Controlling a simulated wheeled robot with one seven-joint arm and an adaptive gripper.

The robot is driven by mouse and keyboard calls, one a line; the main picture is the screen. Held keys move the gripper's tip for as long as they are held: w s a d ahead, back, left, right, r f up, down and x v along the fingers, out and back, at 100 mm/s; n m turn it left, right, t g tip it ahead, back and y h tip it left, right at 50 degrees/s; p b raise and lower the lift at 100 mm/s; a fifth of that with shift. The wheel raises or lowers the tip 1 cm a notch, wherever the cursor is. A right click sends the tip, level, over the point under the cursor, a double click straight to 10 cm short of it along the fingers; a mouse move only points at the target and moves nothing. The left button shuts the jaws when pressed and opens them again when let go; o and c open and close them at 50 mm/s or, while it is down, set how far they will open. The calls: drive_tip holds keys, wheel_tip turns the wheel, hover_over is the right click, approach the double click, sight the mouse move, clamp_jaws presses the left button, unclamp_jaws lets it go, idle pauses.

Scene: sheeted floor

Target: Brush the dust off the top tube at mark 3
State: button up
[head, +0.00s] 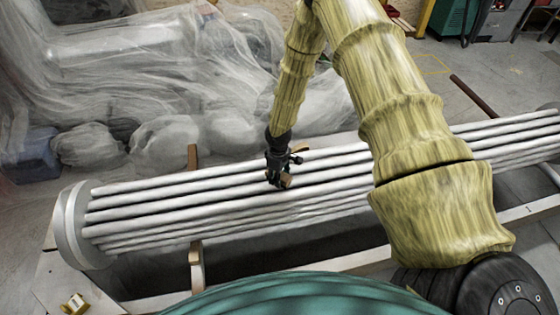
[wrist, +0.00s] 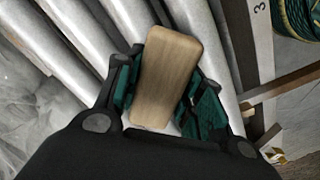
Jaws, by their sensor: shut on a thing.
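A bundle of long grey-white tubes (head: 235,183) runs across the head view, with a round end plate (head: 70,228) at its left. My gripper (head: 279,172) is over the upper tubes, near the middle of the visible bundle. In the wrist view its teal-padded fingers are shut on a flat wooden block (wrist: 168,75), seemingly the brush's back. Its bristles are hidden, and I cannot tell whether it touches a tube. The tubes also show behind it in the wrist view (wrist: 88,45). A mark 3 (wrist: 262,7) is on a pale rail beside the tubes. Dust is not distinguishable.
Wooden posts (head: 193,156) (head: 196,268) stand at the bundle's sides. Plastic-sheeted objects (head: 165,75) fill the floor behind. A small brass-coloured item (head: 75,303) lies on the white frame at lower left. A dark rod (head: 474,96) is at right.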

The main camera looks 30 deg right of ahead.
wheel_tip(320, 180, up, 4)
drive_tip(key=shift+w+a+f+p, duration=0.1)
drive_tip(key=shift+w+p, duration=0.05)
drive_tip(key=shift+p, duration=0.4)
drive_tip(key=shift+s+r+p, duration=0.2)
drive_tip(key=shift+r+p, duration=0.35)
drive_tip(key=shift+r, duration=0.2)
drive_tip(key=shift+r+p, duration=1.25)
drive_tip(key=shift+r, duration=0.5)
drive_tip(key=shift+w, duration=0.1)
